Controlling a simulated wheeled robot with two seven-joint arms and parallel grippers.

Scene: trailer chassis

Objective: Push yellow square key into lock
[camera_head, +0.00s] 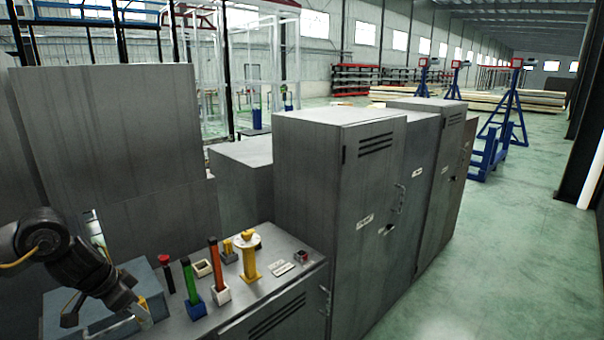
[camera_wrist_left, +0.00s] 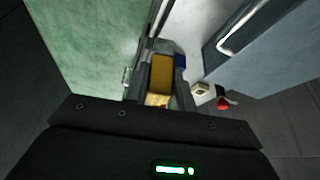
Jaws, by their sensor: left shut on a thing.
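My left gripper (camera_head: 142,318) is low at the left in the head view, beside the console top (camera_head: 262,282). In the left wrist view, it (camera_wrist_left: 163,88) is shut on a yellow block, which looks like the yellow square key (camera_wrist_left: 162,74). A small square socket with a pale rim (camera_head: 203,268) stands on the console top; it also shows in the left wrist view (camera_wrist_left: 200,90), apart from the held block. I cannot tell whether this socket is the lock. A second yellow piece (camera_head: 249,262) stands upright farther right. The right gripper is not in view.
Near my left gripper stand a red-topped button (camera_head: 165,262), a green bar in a blue base (camera_head: 188,277) and an orange bar in a white base (camera_head: 216,270). A blue-grey box (camera_head: 62,305) is at the left. Tall grey cabinets (camera_head: 335,190) rise behind.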

